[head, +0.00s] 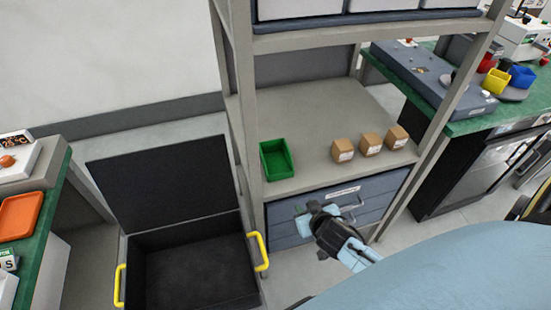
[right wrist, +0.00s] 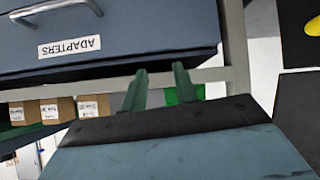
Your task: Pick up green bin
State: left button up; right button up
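The green bin (head: 277,160) is a small open-topped box standing upright at the left front of the rack's middle shelf (head: 315,120). My right gripper (head: 314,208) is in front of the drawers, below the shelf and to the lower right of the bin, apart from it. In the right wrist view its two green-tinted fingers (right wrist: 160,75) are spread with nothing held. Part of the green bin (right wrist: 186,94) shows behind the fingers there, mostly hidden by them and the gripper body. My left gripper is in neither view.
Several cardboard boxes (head: 370,144) stand right of the bin. Blue-grey drawers (head: 290,222), one labelled ADAPTERS in the wrist view (right wrist: 110,35), are under the shelf. A black open-lidded crate (head: 190,270) with yellow handles is at left. Rack posts (head: 241,100) flank the shelf.

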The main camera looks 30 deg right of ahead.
jog(key=w+r+m+t, duration=0.2)
jog(key=w+r+t, duration=0.15)
jog(key=r, duration=0.85)
jog(key=h, duration=0.1)
send_near(288, 150)
jog(key=shift+w+d+g+b, duration=0.15)
jog(key=shift+w+d+b, duration=0.05)
jog(key=shift+w, duration=0.3)
jog(key=shift+w+d+g+b, duration=0.1)
jog(key=shift+w+d+b, duration=0.1)
jog(key=shift+w, duration=0.25)
jog(key=b+x, duration=0.1)
jog(key=x, duration=0.4)
jog(key=shift+s+a+f, duration=0.1)
jog(key=shift+w+f, duration=0.15)
jog(key=shift+w, duration=0.45)
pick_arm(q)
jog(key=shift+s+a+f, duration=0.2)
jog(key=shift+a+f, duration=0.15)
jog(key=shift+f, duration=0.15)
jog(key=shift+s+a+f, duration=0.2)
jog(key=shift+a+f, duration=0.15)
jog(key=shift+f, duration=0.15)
pick_arm(e)
grip_shut()
